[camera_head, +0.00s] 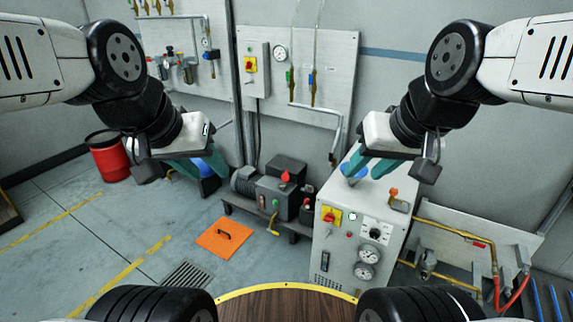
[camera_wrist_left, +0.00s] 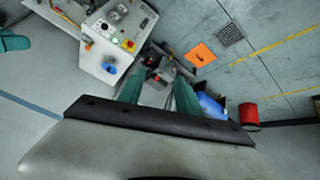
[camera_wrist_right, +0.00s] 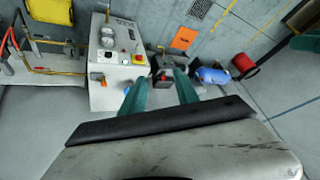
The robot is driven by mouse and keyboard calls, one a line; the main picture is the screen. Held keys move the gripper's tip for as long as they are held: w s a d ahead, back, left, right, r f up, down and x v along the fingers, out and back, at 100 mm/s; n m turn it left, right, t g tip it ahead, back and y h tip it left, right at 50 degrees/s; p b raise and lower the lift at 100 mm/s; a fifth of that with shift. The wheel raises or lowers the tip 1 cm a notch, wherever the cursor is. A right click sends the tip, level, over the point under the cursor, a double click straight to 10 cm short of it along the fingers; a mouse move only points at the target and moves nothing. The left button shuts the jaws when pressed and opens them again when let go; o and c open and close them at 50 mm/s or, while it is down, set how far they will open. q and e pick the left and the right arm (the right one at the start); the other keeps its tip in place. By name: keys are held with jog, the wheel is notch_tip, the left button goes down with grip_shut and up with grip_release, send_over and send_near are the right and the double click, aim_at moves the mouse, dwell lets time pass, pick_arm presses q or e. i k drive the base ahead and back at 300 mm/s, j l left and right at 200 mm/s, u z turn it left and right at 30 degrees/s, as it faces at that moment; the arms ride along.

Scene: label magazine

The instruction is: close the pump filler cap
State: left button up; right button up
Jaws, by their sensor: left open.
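The pump (camera_head: 275,195) is a dark grey unit with a motor, standing low on the floor by the back wall. A red part (camera_head: 286,177) sits on its top; I cannot tell whether this is the filler cap or how it stands. The pump also shows in the left wrist view (camera_wrist_left: 160,80) and the right wrist view (camera_wrist_right: 163,68), partly hidden by fingers. My left gripper (camera_head: 208,172) is open and empty, raised left of the pump. My right gripper (camera_head: 352,172) has its teal fingers apart and empty, in front of the cabinet top. Neither touches the pump.
A white cabinet (camera_head: 340,255) with gauges and a yellow-red switch stands right of the pump. An orange floor plate (camera_head: 224,236) lies in front of it. A red drum (camera_head: 108,160) is at left. Pipes with a red hose (camera_head: 496,285) are at right. The left floor is mostly free.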

aim_at(285, 177)
jog(key=i+j, duration=0.25)
jog(key=i, duration=0.25)
jog(key=i+j+z, duration=0.1)
jog(key=i+j, duration=0.15)
jog(key=i, duration=0.25)
jog(key=i+j, duration=0.3)
jog(key=i, duration=0.15)
jog(key=i+j, duration=0.1)
jog(key=i, duration=0.25)
jog(key=i+j+z, duration=0.1)
jog(key=i, duration=0.3)
jog(key=i+j, duration=0.15)
jog(key=i, duration=0.2)
